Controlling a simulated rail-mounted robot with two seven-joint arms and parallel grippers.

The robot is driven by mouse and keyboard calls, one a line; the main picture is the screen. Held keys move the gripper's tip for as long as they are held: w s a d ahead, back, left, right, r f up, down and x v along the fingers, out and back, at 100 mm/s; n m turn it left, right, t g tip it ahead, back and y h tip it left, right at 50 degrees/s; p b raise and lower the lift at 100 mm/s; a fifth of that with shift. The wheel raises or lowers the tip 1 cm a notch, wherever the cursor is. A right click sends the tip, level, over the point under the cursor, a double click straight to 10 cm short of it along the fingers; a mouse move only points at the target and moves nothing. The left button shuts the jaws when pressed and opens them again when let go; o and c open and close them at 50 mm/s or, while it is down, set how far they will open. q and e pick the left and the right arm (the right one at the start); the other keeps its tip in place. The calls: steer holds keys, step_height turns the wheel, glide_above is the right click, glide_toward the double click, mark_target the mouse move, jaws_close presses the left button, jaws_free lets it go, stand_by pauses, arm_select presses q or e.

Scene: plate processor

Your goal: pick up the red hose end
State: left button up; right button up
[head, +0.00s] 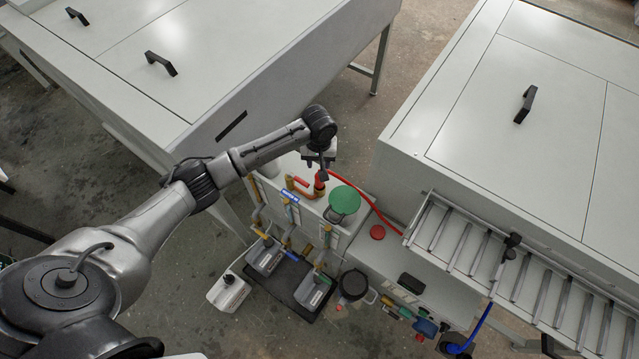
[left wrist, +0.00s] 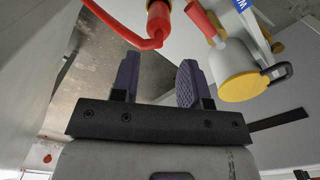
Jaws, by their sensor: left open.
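The red hose end (head: 319,184) is at the top of the white cabinet, just below my left gripper (head: 320,166) in the head view; the gripper partly covers it. In the left wrist view the red hose end (left wrist: 159,22) is a thick red cylinder with the thinner red hose (left wrist: 125,38) looping beside it. My left gripper (left wrist: 157,82) is open there, its two purple-padded fingers apart with nothing between them. The hose end lies beyond the fingertips, apart from them. My right gripper is not in view.
A yellow-capped metal fitting (left wrist: 240,85) and a red handle (left wrist: 203,20) are close by. A roller conveyor (head: 460,232) is at right. White machine housings (head: 215,60) flank the arm.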

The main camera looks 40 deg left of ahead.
arm_select(q)
steer(key=shift+f, duration=2.25)
steer(key=f, duration=0.3)
steer(key=shift+d+f+b, duration=0.15)
steer(key=shift+d+b, duration=0.05)
steer(key=shift+b, duration=0.15)
steer(key=shift+f, duration=0.55)
steer(key=c, duration=0.6)
steer(key=shift+r, duration=0.1)
steer(key=shift+c, duration=0.2)
steer(key=shift+r, duration=0.55)
step_height(320, 180, up, 36)
steer(key=p, duration=1.4)
steer(key=shift+f, duration=0.25)
